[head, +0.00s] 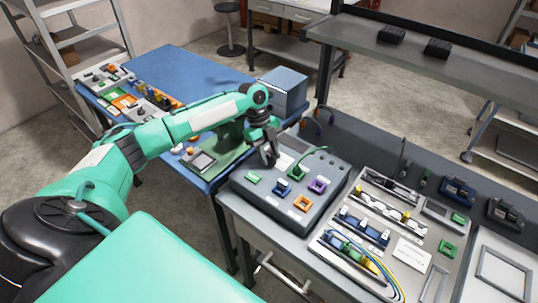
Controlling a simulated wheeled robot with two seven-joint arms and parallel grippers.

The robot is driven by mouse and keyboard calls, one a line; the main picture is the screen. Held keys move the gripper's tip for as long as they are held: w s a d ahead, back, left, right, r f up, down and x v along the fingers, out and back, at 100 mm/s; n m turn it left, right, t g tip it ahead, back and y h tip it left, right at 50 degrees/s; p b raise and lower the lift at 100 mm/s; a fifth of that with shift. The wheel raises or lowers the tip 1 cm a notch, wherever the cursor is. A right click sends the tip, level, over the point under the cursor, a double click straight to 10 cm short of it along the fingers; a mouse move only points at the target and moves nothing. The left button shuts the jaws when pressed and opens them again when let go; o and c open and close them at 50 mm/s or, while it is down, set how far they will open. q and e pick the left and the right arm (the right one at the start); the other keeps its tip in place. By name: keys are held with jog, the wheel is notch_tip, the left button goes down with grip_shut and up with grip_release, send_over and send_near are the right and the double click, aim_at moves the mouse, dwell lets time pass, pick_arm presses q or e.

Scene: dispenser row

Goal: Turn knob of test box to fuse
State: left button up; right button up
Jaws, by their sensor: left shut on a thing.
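The test box (257,207) is a grey console with a sloped top at the left end of the grey bench. Green, blue, orange and purple sockets sit on its top, and a green cable loops over its back part. My left gripper (269,158) reaches down to the upper left part of the box top. It is shut on the knob, which is mostly hidden behind the dark fingers. The knob's pointer and the fuse mark are too small or hidden to read. My right gripper is not in view.
Right of the box, a panel (428,240) holds fuses, coloured cables and a green frame. A blue-topped table (185,68) with small parts and a grey-blue box (284,90) stands behind left. A raised shelf (440,62) runs above the bench's back.

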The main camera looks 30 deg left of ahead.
pick_arm(q)
jog(key=shift+w+m+g, duration=0.1)
jog(key=shift+m+g, duration=0.3)
jog(key=shift+m, duration=0.7)
jog(key=o, duration=1)
jog(key=shift+c, duration=0.2)
